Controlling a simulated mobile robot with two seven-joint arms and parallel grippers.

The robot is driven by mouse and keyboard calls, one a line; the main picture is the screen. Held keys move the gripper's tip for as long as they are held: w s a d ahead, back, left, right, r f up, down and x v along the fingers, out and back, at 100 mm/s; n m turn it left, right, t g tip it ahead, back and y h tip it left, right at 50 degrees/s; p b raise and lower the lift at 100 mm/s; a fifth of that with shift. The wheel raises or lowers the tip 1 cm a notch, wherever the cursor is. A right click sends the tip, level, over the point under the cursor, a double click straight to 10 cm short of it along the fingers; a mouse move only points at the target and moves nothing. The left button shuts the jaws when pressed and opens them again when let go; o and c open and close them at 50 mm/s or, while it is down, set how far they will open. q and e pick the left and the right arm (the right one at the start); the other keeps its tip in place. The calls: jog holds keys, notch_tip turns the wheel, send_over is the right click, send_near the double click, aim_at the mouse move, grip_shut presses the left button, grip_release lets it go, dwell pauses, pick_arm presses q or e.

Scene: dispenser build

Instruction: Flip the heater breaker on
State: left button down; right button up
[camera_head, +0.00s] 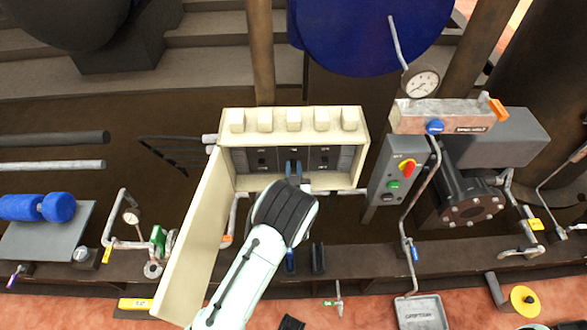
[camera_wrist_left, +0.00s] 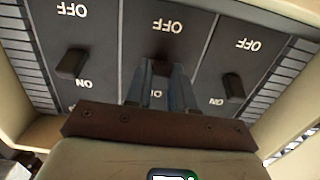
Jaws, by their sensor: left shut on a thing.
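The breaker box (camera_head: 352,118) is cream coloured, with its door (camera_head: 196,240) swung open to the left. Inside is a dark panel with three breakers side by side. My left gripper (camera_head: 293,172) reaches into the box at the middle breaker. In the left wrist view its blue-grey fingers (camera_wrist_left: 160,82) are shut on the middle breaker's switch (camera_wrist_left: 164,52), which is mostly hidden. The left switch (camera_wrist_left: 70,63) and right switch (camera_wrist_left: 233,87) stand free, between upside-down OFF and ON markings. No heater label is readable. My right gripper is not visible.
A grey control box (camera_head: 396,172) with a red-yellow knob and a green button stands right of the breaker box. A gauge (camera_head: 420,81) and pipework are farther right. The open door stands close beside my left arm.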

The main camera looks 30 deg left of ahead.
aim_at(294, 159)
pick_arm(q)
jog(key=shift+r+g+h+p, duration=0.3)
jog(key=shift+r+g+p, duration=0.2)
jog(key=shift+p, duration=0.35)
jog(key=g+p, duration=0.1)
jog(key=r+g+h+p, duration=0.1)
jog(key=p, duration=0.1)
jog(key=shift+w, duration=0.15)
jog(key=g+p, duration=0.1)
jog(key=h+p, duration=0.1)
jog(key=p, duration=0.1)
jog(key=r+g+h+p, duration=0.1)
jog(key=p, duration=0.1)
jog(key=shift+w+a+g, duration=0.15)
jog(key=shift+w+g, duration=0.1)
jog(key=shift+g, duration=0.05)
jog(key=shift+f+g+h+p, duration=0.2)
jog(key=shift+g+h+p, duration=0.15)
jog(key=shift+p, duration=0.55)
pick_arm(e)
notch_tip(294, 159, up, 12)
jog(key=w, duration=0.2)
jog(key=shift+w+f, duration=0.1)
pick_arm(q)
jog(key=c, duration=1)
grip_release()
jog(key=shift+o, duration=0.2)
